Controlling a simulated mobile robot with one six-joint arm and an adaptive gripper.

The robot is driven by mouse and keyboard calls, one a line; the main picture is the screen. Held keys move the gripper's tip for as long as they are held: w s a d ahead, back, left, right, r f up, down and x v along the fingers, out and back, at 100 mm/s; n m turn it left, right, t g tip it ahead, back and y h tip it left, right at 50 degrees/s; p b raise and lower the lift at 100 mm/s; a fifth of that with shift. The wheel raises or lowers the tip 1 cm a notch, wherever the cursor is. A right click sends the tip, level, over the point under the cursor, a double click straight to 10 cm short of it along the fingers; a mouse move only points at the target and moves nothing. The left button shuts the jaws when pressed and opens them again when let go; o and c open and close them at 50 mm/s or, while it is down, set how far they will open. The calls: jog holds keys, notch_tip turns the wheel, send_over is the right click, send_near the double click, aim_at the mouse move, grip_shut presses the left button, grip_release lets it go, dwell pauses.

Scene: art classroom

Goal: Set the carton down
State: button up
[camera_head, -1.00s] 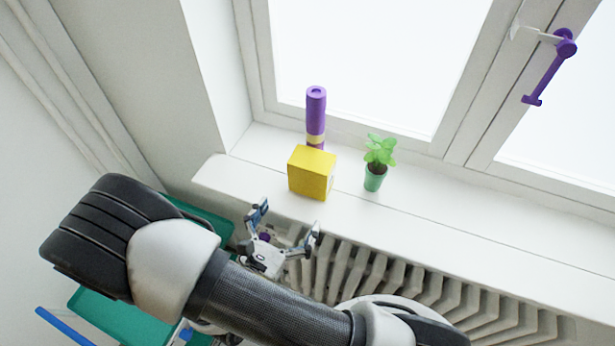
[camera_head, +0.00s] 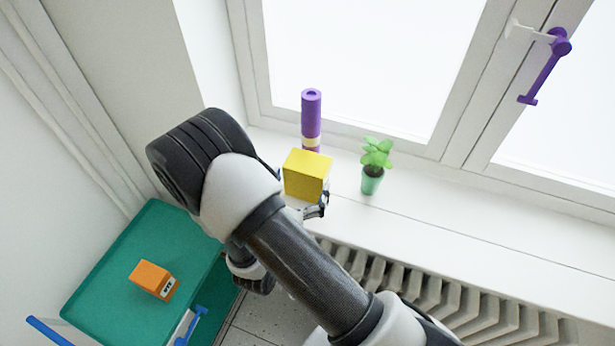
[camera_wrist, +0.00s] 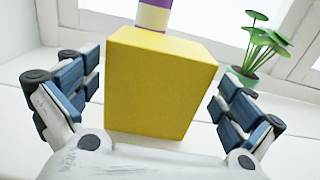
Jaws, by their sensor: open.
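A yellow box (camera_head: 306,175) stands upright on the white windowsill; it fills the middle of the wrist view (camera_wrist: 160,88). My gripper (camera_wrist: 158,90) is open, with one blue-padded finger on each side of the yellow box and a gap showing on both sides. In the head view my arm hides most of the gripper; one finger (camera_head: 318,207) shows by the box's lower right. An orange carton (camera_head: 153,279) with a white, dark-marked end lies on the green cabinet top, away from my gripper.
A purple cylinder (camera_head: 311,118) stands right behind the yellow box. A potted plant (camera_head: 373,170) stands to its right. The windowsill (camera_head: 460,225) is clear farther right. The green cabinet (camera_head: 125,255) has free room around the orange carton. A radiator (camera_head: 420,290) is below the sill.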

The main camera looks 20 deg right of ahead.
aim_at(307, 169)
jog(key=x, duration=0.4)
jog(key=shift+w+d+b, duration=0.15)
jog(key=shift+w+b, duration=0.15)
jog(key=shift+w, duration=0.05)
jog(key=c, duration=1.3)
